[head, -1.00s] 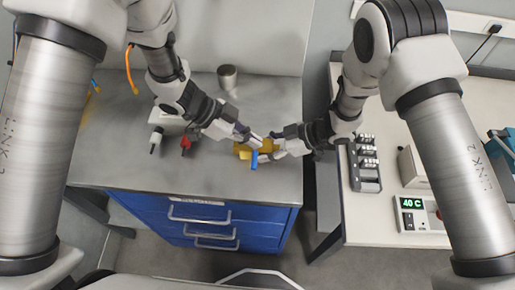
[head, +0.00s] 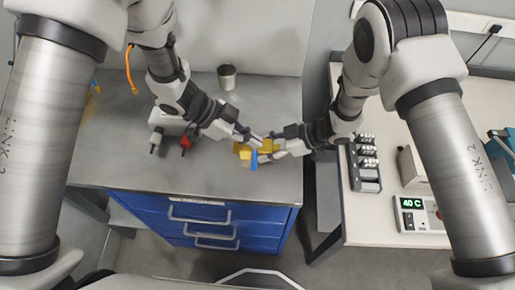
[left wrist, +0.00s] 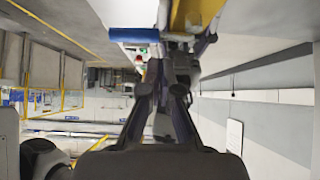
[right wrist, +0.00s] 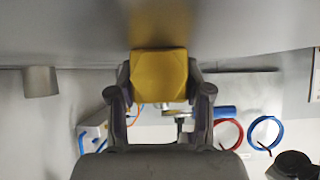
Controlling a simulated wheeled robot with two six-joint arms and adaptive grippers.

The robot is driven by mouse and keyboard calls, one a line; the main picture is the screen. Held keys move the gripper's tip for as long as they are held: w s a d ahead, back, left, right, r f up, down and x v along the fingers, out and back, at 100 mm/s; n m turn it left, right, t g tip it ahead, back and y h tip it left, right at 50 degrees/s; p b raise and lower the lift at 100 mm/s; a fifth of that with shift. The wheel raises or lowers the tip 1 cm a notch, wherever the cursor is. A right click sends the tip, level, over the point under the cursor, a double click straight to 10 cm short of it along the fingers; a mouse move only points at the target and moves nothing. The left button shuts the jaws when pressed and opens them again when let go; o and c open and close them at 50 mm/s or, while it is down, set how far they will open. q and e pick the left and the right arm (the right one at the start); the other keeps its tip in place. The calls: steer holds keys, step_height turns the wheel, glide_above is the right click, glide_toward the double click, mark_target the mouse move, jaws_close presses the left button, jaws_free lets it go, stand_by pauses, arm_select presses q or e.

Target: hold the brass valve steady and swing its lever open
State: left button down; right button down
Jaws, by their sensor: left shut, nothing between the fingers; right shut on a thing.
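The brass valve (head: 244,152) is a yellow body near the right end of the grey bench top. Its blue lever (head: 254,160) points toward the bench's front edge in the head view. My right gripper (right wrist: 160,88) is shut on the valve's yellow hexagonal end (right wrist: 158,75). My left gripper (head: 258,139) is shut and empty, close to the valve on its far side. In the left wrist view the lever (left wrist: 134,35) lies just left of the left fingertips (left wrist: 168,52), and the yellow body (left wrist: 195,14) is above them. I cannot tell whether the left fingers touch the lever.
A grey cup (head: 227,77) stands at the back of the bench. A white block with black and red knobs (head: 185,143) is to the left. Blue drawers (head: 200,220) are below the bench top. A side table at right holds a rack (head: 366,165) and a display box (head: 412,212).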

arm_select(q)
steer(key=shift+f, duration=0.25)
steer(key=shift+s+f, duration=0.1)
steer(key=shift+f, duration=2.15)
steer(key=shift+s+f, duration=0.1)
step_height(320, 180, up, 6)
steer(key=shift+w, duration=0.2)
